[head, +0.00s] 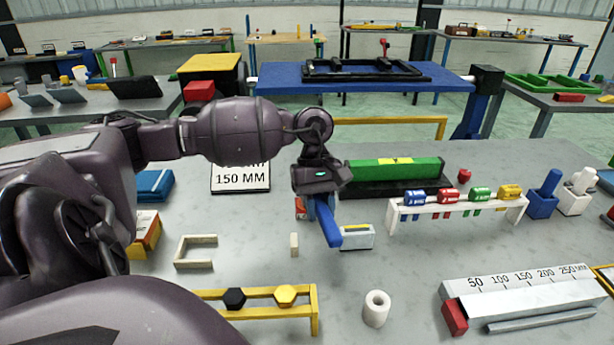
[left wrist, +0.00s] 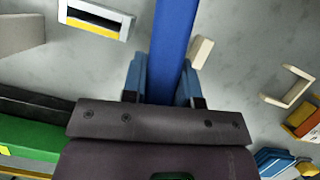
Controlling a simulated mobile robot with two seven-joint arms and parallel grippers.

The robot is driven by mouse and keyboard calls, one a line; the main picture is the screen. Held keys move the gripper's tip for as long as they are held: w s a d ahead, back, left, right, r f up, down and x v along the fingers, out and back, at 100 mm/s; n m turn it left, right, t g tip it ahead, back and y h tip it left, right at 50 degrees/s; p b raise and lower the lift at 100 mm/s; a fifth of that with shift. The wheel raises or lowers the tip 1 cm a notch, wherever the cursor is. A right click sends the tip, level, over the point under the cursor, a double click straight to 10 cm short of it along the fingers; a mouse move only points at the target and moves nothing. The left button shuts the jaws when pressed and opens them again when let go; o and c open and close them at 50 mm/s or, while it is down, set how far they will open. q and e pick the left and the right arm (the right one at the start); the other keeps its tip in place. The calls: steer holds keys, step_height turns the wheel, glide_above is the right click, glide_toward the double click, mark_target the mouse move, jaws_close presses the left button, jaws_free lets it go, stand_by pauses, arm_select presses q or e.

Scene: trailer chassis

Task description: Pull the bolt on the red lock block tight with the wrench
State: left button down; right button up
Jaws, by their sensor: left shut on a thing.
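My left gripper (head: 318,198) hangs over the middle of the grey bench, pointing down. It is shut on a long blue bar (head: 329,226), which looks like the wrench handle. In the left wrist view the bar (left wrist: 174,45) runs between the two fingers (left wrist: 165,88) and out of the top of the picture. The wrench's jaw end cannot be made out. A red block (head: 199,90) stands at the back left, by a yellow-topped black box. I cannot tell whether it is the lock block, and no bolt shows on it. My right gripper is not in view.
A small white-and-yellow box (head: 358,237) lies close beside the blue bar. A white rack (head: 460,208) with coloured tags stands right of it. A yellow stand (head: 268,312) with hexagonal heads and a white roll (head: 376,308) are in front. The blue trestle (head: 290,76) stands behind.

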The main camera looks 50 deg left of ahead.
arm_select(q)
steer(key=shift+r+p, duration=0.45)
steer(key=shift+r, duration=1.45)
